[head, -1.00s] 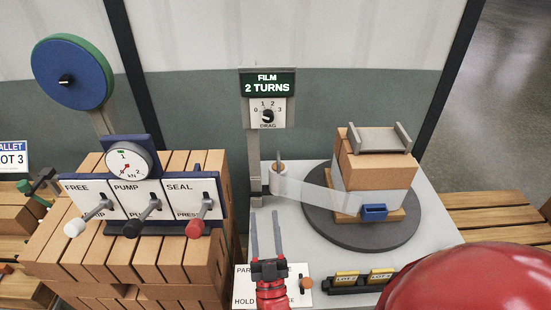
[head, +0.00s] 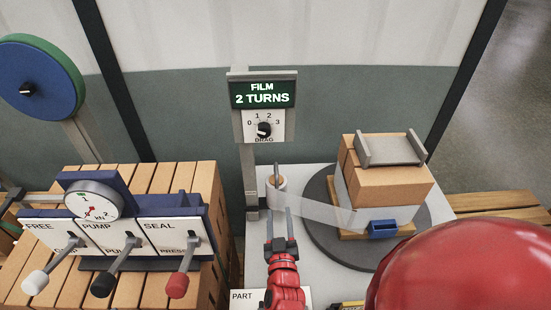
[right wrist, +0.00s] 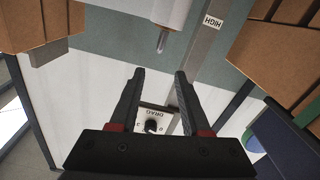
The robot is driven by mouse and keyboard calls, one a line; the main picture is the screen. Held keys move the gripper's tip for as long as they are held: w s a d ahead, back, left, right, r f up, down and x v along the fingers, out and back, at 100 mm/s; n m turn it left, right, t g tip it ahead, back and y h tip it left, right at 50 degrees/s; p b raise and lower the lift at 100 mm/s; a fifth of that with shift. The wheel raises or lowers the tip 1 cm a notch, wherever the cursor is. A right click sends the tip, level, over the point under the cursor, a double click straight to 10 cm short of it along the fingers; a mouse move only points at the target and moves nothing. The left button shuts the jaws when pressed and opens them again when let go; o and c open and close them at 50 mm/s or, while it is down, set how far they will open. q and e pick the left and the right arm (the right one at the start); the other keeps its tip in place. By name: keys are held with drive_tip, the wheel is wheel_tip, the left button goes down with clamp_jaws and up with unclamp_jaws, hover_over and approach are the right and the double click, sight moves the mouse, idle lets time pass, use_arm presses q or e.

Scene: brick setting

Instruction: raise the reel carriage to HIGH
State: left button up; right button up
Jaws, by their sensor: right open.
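The reel carriage holds a white film reel (head: 279,190) beside the grey post (head: 250,180), and film runs from it to the wrapped load. In the right wrist view the reel (right wrist: 162,12) has a pointed metal pin (right wrist: 162,40) at its end. A HIGH label (right wrist: 213,21) sits on the post there. My right gripper (head: 279,212) is open and empty, just in front of the reel in the head view. In the right wrist view its fingers (right wrist: 160,74) are apart, with the pin beyond their tips. My left gripper is not in view.
The turntable (head: 335,245) bears a wrapped brick load (head: 385,190) to the right. A sign reading FILM 2 TURNS (head: 262,94) with a drag dial (head: 264,129) is above. A lever panel (head: 125,238) stands on bricks at left.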

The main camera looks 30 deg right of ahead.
sight(277, 179)
drive_tip(key=p+x, duration=0.3)
drive_tip(key=x, duration=1.3)
drive_tip(key=shift+w+d+r, duration=0.15)
drive_tip(key=shift+w+d, duration=0.05)
drive_tip(key=shift+w+d+p, duration=0.25)
drive_tip(key=shift+w+p, duration=0.1)
drive_tip(key=shift+w, duration=0.1)
clamp_jaws()
idle(0.4)
